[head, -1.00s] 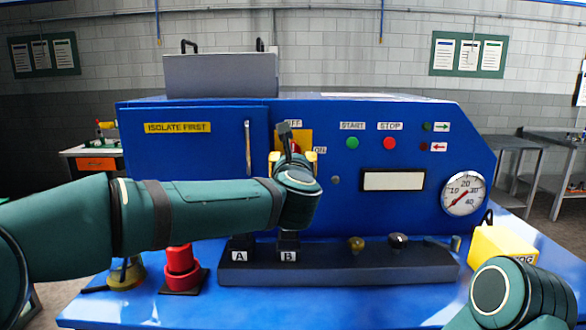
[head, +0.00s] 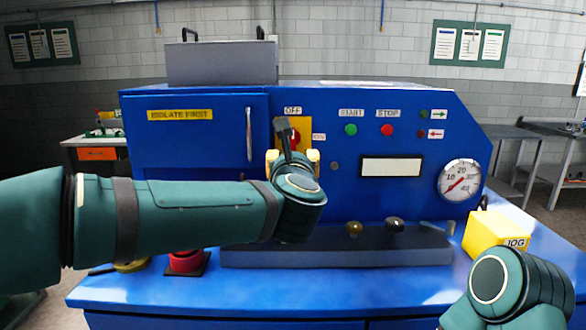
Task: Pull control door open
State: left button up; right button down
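The control door (head: 195,150) is the blue panel at the left of the machine front, with a yellow "ISOLATE FIRST" label (head: 180,115). It looks shut, flush with the front. Its upright metal handle (head: 249,134) is on its right edge. My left arm crosses in front of the door's lower part. My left gripper (head: 291,145) is at the yellow-backed isolator switch (head: 306,127) under the "OFF" label (head: 293,110), right of the handle. The wrist hides its fingers and most of the switch. Only my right arm's wrist shows at lower right; its gripper is out of view.
Start (head: 351,130) and stop (head: 387,130) buttons and a round gauge (head: 460,180) are on the panel's right. A dark bar with knobs (head: 340,256), a red object (head: 186,262) and a yellow JOG box (head: 495,235) stand on the blue bench (head: 215,294).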

aim_at(210, 130)
jog(key=k, duration=0.9)
